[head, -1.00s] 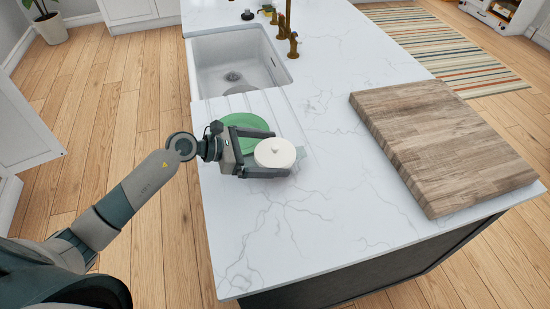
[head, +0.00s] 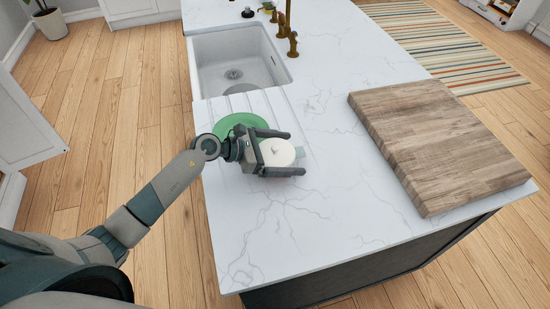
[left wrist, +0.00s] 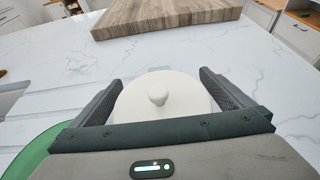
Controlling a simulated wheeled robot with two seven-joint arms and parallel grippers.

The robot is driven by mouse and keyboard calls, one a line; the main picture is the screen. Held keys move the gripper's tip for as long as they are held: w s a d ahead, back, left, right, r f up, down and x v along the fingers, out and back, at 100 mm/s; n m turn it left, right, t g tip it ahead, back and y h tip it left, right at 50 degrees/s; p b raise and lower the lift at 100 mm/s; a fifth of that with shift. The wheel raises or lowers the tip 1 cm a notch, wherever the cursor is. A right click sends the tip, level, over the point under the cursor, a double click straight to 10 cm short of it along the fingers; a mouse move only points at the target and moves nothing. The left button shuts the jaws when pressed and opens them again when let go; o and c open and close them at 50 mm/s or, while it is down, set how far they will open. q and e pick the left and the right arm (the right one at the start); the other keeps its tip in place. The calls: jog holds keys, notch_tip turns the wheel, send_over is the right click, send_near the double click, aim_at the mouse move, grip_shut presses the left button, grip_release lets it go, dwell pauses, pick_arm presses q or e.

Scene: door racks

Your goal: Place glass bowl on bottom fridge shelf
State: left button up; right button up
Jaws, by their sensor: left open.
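A round bowl with a white knobbed lid (head: 277,152) stands on the marble counter. A pale glassy edge (head: 300,152) shows beside it at the right; I cannot tell whether this belongs to the bowl. My left gripper (head: 295,154) is open, with one finger on each side of the bowl. In the left wrist view the white lid (left wrist: 163,97) sits between the two spread fingers (left wrist: 165,95), with the knob facing up. The bowl's lower body is hidden by the lid and gripper. My right gripper is not in view. No fridge shelf is in view.
A green plate (head: 238,124) lies next to the gripper, partly under it. A sink (head: 238,62) with a brass tap (head: 290,35) is farther back. A thick wooden board (head: 435,145) lies at the right. The front of the marble counter (head: 300,230) is clear.

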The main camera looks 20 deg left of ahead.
pick_arm(q)
jog(key=c, duration=1.6)
jog(key=shift+r, duration=0.1)
jog(key=shift+r+b, duration=0.4)
jog(key=shift+r, duration=0.2)
notch_tip(320, 180, up, 2)
jog(key=shift+r+b, duration=0.15)
jog(key=shift+b, duration=0.45)
jog(key=d+r+b, duration=0.1)
jog(key=d+r, duration=0.1)
jog(key=d, duration=0.1)
jog(key=s+d+r+b, duration=0.1)
jog(key=d+r, duration=0.2)
jog(key=d, duration=0.1)
jog(key=s+d+r+b, duration=0.1)
jog(key=d+r, duration=0.1)
jog(key=d, duration=0.2)
jog(key=shift+d+r, duration=0.2)
jog(key=shift+d, duration=0.05)
